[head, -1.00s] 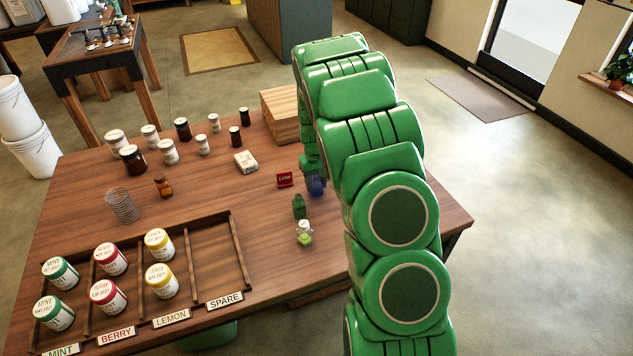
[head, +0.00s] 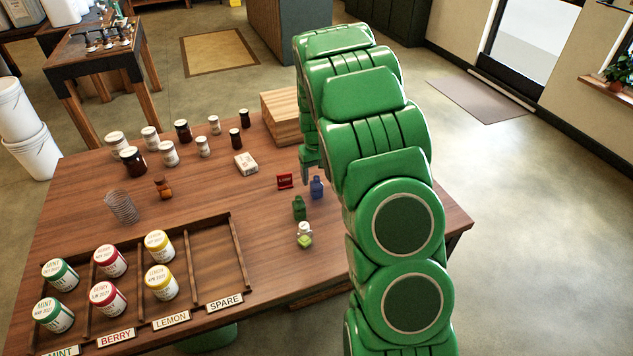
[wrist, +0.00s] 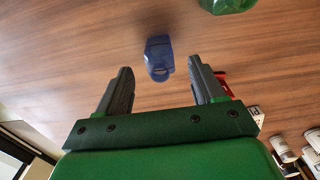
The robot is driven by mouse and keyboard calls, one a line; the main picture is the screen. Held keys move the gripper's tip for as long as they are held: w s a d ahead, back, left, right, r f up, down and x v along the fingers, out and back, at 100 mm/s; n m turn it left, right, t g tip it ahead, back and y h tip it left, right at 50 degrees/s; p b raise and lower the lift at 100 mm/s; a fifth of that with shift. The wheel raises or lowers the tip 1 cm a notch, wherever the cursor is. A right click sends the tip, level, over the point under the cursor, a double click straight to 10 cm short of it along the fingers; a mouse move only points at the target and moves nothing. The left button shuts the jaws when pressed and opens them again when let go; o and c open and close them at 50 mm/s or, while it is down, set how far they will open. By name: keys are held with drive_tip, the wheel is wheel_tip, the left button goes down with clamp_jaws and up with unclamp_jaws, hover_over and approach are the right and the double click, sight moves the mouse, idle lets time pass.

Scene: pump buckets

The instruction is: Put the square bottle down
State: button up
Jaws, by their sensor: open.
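My gripper (wrist: 161,88) is open and empty. In the head view the gripper (head: 312,163) hangs above and behind the bottle, partly hidden by my arm. A green bottle (head: 299,207) stands in front of the blue one, and part of it shows at the top of the wrist view (wrist: 228,4).
A clear bottle with yellow-green contents (head: 304,235) stands nearest the front. A divided tray (head: 238,262) with lidded jars is at front left.

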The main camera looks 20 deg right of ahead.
wheel_tip(320, 180, up, 8)
